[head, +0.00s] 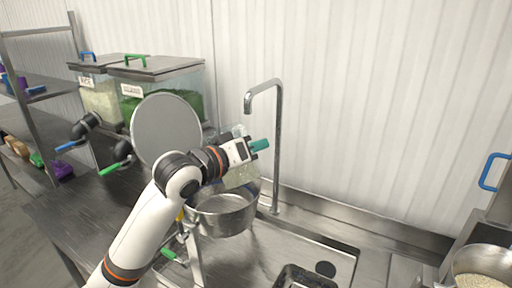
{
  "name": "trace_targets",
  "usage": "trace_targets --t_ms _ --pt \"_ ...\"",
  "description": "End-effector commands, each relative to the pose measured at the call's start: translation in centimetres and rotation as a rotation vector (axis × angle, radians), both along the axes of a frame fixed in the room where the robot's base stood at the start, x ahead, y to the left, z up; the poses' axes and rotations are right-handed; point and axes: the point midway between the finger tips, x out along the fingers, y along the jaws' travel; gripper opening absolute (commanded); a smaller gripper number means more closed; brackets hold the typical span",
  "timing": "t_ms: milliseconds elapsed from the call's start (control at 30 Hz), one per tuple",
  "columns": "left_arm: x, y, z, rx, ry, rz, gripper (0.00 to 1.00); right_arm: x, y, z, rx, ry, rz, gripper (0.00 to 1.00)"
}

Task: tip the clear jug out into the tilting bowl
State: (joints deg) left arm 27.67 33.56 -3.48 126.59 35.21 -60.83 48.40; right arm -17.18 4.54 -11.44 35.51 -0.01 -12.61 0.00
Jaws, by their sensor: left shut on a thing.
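My left gripper (250,148) is shut on the teal handle of the clear jug (241,177). The jug is see-through and hangs behind and below the gripper, partly hidden by it. It looks tilted, but its exact angle and its contents are hard to tell. The tilting bowl (224,217), a round shiny metal bowl, is directly below the jug on a stand at the counter. My arm hides part of the bowl's left side. My right gripper is not in view.
A tall metal tap (277,150) stands just right of the jug. A round grey disc (166,130) is behind my arm. Two lidded clear bins (165,90) stand at the back left. A pot of pale grains (482,262) is at the lower right. A dark tray (303,279) lies at the front.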

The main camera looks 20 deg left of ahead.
Motion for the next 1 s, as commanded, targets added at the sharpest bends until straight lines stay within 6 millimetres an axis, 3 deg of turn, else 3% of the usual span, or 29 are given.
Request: trace_targets --t_ms 333,900,1000 --pt "0.1 0.2 2.9 -0.145 0.069 0.0 0.0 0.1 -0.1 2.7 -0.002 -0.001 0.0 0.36" --pt "0.8 1.7 6.3 -0.384 0.191 -0.001 0.0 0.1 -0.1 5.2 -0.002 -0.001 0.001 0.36" --pt "1.1 2.2 6.6 -0.426 0.21 0.0 0.0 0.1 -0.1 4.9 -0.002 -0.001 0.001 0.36"
